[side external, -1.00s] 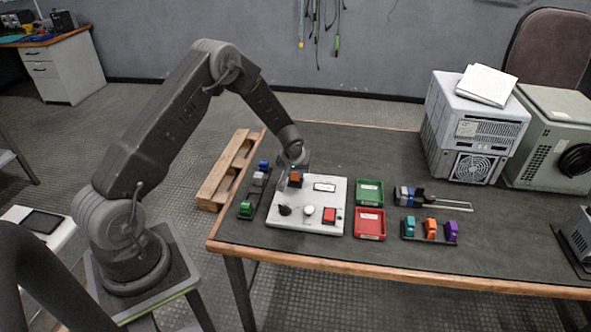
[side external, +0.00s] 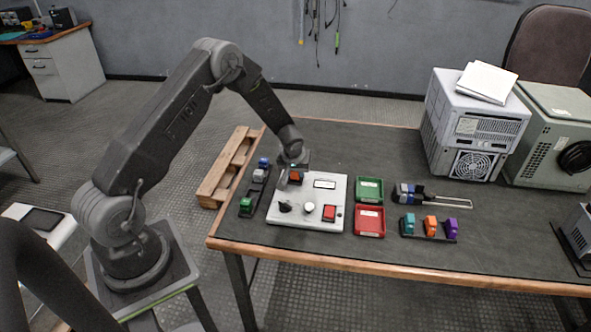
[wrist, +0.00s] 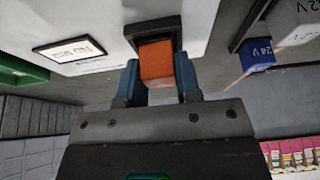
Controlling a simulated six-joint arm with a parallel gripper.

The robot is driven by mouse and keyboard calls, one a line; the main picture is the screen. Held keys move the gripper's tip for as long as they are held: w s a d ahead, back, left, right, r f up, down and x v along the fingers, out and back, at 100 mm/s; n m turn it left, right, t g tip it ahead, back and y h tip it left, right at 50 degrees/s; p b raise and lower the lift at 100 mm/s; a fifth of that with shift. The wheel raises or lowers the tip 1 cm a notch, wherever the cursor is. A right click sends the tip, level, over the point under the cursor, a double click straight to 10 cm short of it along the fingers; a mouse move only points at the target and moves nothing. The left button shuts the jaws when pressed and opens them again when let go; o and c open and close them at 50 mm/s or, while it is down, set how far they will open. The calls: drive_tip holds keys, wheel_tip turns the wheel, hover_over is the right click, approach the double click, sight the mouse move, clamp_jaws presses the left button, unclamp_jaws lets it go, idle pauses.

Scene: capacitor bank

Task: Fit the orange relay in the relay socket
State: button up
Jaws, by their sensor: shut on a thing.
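The orange relay (wrist: 157,64) is between the two blue fingertips of my gripper (wrist: 159,78) in the wrist view. My gripper is shut on it. The relay's far end is at the dark-framed relay socket (wrist: 137,29) on the white panel (wrist: 90,18). I cannot tell how deep it sits in the frame. In the side view my gripper (side external: 294,168) is over the back left part of the panel (side external: 274,215), with the relay (side external: 297,177) below it. There the socket is mostly hidden by gripper and relay.
The panel also carries a dark knob (side external: 285,207), a white knob (side external: 309,208) and a red block (side external: 329,213). A rack of coloured blocks (side external: 254,190) stands left. Green (side external: 369,189) and red (side external: 369,221) trays and another rack (side external: 428,236) stand right.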

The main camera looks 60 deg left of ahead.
drive_tip(key=shift+f, duration=0.2)
idle(0.5)
drive_tip(key=o, duration=1)
drive_tip(key=shift+r, duration=4)
